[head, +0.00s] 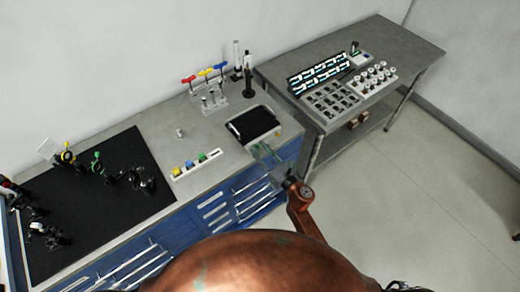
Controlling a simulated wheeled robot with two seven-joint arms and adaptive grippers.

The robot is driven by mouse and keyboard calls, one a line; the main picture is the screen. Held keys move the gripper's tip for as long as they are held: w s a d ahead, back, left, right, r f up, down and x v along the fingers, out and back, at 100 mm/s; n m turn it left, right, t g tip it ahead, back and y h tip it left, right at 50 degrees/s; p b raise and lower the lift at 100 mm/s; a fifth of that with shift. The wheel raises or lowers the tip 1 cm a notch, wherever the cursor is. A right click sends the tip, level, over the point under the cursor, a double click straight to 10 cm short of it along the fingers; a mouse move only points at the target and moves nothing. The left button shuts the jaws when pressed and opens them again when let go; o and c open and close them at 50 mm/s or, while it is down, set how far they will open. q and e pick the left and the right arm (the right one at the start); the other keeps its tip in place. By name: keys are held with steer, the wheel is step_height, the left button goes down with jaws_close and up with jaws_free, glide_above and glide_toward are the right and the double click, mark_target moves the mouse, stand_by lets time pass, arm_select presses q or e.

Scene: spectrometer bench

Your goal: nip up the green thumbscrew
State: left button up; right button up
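A white strip (185,176) on the bench holds a row of small coloured pieces. The one that looks like the green thumbscrew (202,157) stands in it, right of a blue piece (189,165) and a yellow piece (177,171). Another green round part (97,160) belongs to a device on the black mat. My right gripper (261,147) is at the bench's front edge, right of the strip and just below the black-topped box. Its fingers look spread and empty, apart from the green thumbscrew. My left gripper is not in view.
The black mat (120,205) carries several optical mounts. A black-topped box (253,124) stands right of the strip. Behind are a rack with red, yellow and blue tops (206,74) and dark posts (248,80). A side table (415,50) holds trays. Bench surface around the strip is clear.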

jaws_close()
stand_by(0.4)
